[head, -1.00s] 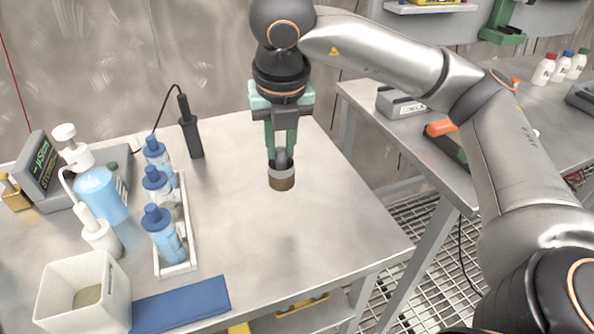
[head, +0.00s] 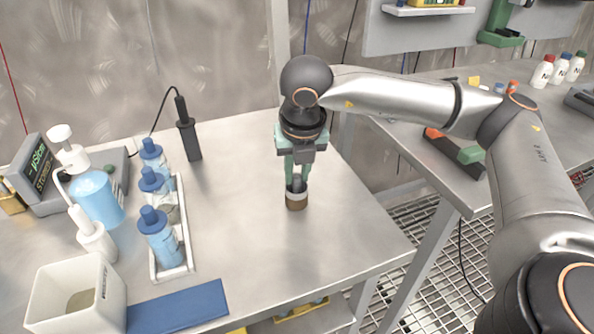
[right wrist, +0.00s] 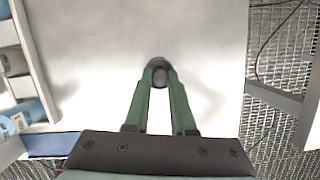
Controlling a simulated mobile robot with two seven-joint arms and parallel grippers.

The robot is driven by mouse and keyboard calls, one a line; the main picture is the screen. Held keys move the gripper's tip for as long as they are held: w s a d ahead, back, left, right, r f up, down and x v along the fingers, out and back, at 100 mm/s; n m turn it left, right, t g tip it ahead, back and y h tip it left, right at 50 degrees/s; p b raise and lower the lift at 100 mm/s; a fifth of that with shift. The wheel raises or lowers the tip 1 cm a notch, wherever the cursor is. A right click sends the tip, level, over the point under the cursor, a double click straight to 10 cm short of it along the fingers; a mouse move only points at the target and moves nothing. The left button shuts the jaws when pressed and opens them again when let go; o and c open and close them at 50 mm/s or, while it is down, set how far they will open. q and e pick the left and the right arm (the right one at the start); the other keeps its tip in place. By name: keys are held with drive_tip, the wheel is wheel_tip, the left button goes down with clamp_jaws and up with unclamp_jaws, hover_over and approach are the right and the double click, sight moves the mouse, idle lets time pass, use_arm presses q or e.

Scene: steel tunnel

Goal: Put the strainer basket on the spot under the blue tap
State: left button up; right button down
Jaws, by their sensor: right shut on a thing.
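My right gripper (head: 297,178) is shut on the dark knob of a small round thing (head: 296,202) with a grey upper band and a brown lower part. A soft shadow on the bench below suggests that it hangs above the steel bench top, upright. In the right wrist view, the green fingers of the gripper (right wrist: 160,80) close around the dark knob (right wrist: 159,70), which hides most of what is below. I see no clear strainer basket and no blue tap in these views. My left gripper is not in view.
The steel bench (head: 330,240) is clear around the held thing. At left stand a rack (head: 184,258) of blue-capped bottles, a pump bottle (head: 97,197), a white bin (head: 75,295), a blue pad (head: 180,308) and a black upright tool (head: 189,140). A second bench stands at right.

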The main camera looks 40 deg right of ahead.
drive_tip(key=shift+f, duration=0.2)
drive_tip(key=c, duration=0.8)
unclamp_jaws()
drive_tip(key=shift+o, duration=0.2)
drive_tip(key=shift+r, duration=0.1)
